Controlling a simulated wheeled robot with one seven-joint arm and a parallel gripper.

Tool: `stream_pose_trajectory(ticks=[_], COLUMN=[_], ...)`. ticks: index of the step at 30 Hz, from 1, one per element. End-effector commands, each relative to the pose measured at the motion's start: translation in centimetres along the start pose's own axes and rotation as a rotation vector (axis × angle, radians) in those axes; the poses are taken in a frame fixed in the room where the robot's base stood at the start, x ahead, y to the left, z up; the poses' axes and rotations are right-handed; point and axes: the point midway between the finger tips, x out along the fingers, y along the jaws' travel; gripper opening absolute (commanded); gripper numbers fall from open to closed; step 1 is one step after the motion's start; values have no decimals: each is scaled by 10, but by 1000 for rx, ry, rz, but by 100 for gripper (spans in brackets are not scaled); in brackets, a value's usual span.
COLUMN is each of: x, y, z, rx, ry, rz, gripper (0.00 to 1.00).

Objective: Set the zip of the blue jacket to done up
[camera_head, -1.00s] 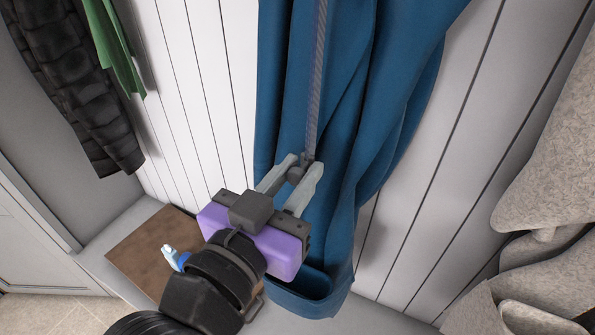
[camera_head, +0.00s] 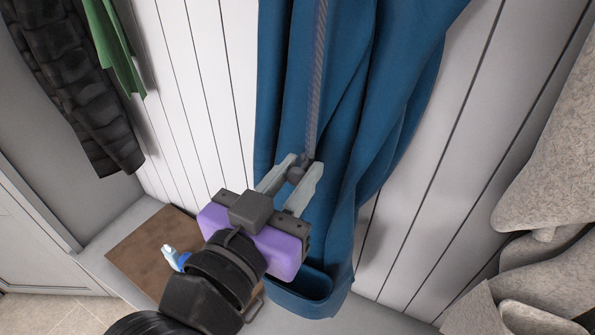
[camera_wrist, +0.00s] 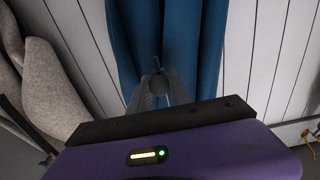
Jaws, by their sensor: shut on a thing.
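The blue jacket (camera_head: 385,110) hangs against the white panelled wall in the head view; it also shows in the wrist view (camera_wrist: 205,55). Its grey zip (camera_head: 317,75) runs down the front from the top of the picture to my fingertips. My gripper (camera_head: 299,175) is at the lower part of the jacket, shut on the small dark zip slider (camera_head: 297,174). The fingers hide part of the slider. The zip's top end is out of view.
A dark quilted garment (camera_head: 75,85) and a green cloth (camera_head: 113,50) hang at the left. Light grey fleecy things (camera_head: 545,190) hang at the right. A bench with a brown mat (camera_head: 140,250) and a small blue-and-white bottle (camera_head: 172,257) is below left.

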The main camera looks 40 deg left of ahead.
Motion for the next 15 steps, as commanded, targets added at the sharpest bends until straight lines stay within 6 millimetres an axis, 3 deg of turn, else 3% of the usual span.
stream_pose_trajectory(ticks=[9, 15], x=[0, 2], y=[0, 0], z=[-3, -32], rx=[1, 2], ry=[0, 1], rz=[0, 1], gripper=[0, 0])
